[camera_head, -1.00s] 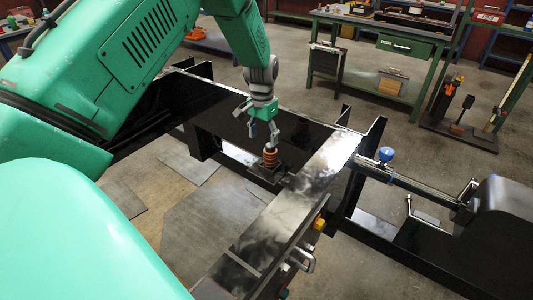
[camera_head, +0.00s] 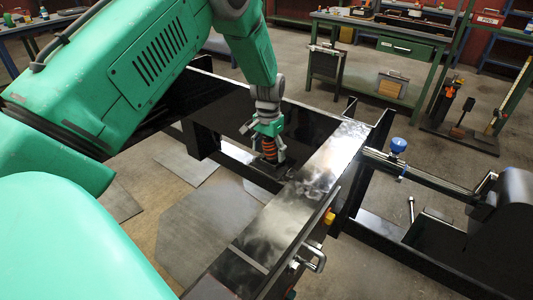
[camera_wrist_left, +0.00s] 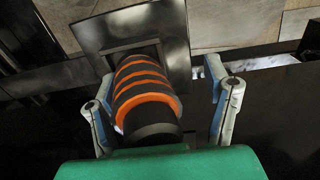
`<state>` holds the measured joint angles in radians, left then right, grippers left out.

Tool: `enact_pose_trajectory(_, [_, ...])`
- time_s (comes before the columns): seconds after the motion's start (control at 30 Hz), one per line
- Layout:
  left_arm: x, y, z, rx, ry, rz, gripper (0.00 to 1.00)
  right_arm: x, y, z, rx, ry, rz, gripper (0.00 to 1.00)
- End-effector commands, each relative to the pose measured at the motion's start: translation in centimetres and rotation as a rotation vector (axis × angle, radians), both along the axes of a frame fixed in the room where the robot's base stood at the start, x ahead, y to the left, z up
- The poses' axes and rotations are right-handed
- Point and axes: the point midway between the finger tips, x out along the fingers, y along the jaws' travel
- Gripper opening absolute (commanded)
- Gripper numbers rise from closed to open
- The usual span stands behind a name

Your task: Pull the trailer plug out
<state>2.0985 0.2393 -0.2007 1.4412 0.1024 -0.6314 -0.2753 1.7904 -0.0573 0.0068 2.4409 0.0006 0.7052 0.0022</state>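The trailer plug (camera_head: 269,149) is a black cylinder with orange rings, standing in a black socket plate (camera_head: 262,170) on the dark chassis. My left gripper (camera_head: 262,142) is over the plug from above, with its fingers spread on either side. The left wrist view shows the plug (camera_wrist_left: 146,92) between the two grey fingers, nearer the left one, with a clear gap on the right. The plug's far end meets the square socket plate (camera_wrist_left: 178,25). My right gripper is not in view.
The black chassis beam (camera_head: 280,215) runs just right of the plug. A bar with a blue knob (camera_head: 398,145) lies further right. A green workbench (camera_head: 400,45) stands at the back. Open floor shows left of the beam.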

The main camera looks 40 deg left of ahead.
Motion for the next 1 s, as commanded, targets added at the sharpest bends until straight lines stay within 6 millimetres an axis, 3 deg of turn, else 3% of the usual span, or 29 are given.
enact_pose_trajectory(0.03, [-0.81, -0.07, -1.02, 0.01, 0.022, -0.002, 0.59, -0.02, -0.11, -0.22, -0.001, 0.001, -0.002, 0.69])
enact_pose_trajectory(0.27, [-0.89, -0.82, -1.18, -0.001, 0.029, -0.006, 0.59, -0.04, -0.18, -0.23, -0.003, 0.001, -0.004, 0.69])
enact_pose_trajectory(0.6, [-0.93, 0.14, -1.45, -0.005, 0.026, -0.003, 0.59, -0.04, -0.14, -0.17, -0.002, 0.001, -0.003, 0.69])
enact_pose_trajectory(1.0, [-0.79, -0.51, -1.4, -0.001, 0.025, -0.003, 0.59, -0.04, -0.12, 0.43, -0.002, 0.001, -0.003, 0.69])
